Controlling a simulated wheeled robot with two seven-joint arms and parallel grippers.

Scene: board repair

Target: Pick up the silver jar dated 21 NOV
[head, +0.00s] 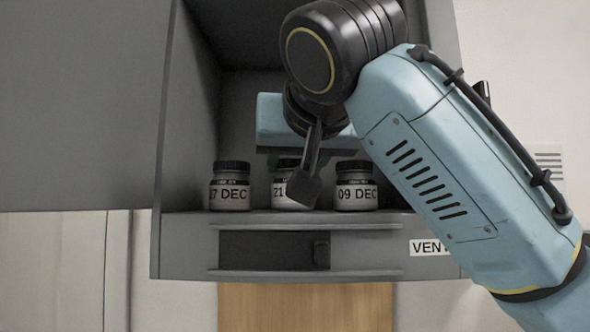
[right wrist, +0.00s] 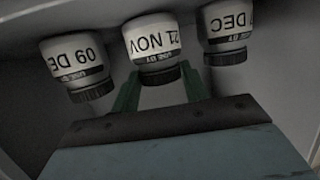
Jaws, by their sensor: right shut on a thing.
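The silver jar dated 21 NOV (head: 280,195) stands on the cabinet shelf between two like jars, its label partly covered by part of my right arm in the head view. In the right wrist view this jar (right wrist: 151,38) appears upside down, with its 21 NOV label clear. My right gripper (right wrist: 158,74) has its green fingers on either side of the jar's dark lid and is shut on it. In the head view the fingers are mostly hidden behind the arm. The jar's base looks level with its neighbours. My left gripper is not in view.
A jar marked 27 DEC (head: 231,190) stands to the left and one marked 09 DEC (head: 356,190) to the right, both close by. The grey cabinet's side wall (head: 190,120) bounds the left. A shelf lip (head: 310,216) runs in front, above a dark slot (head: 265,250).

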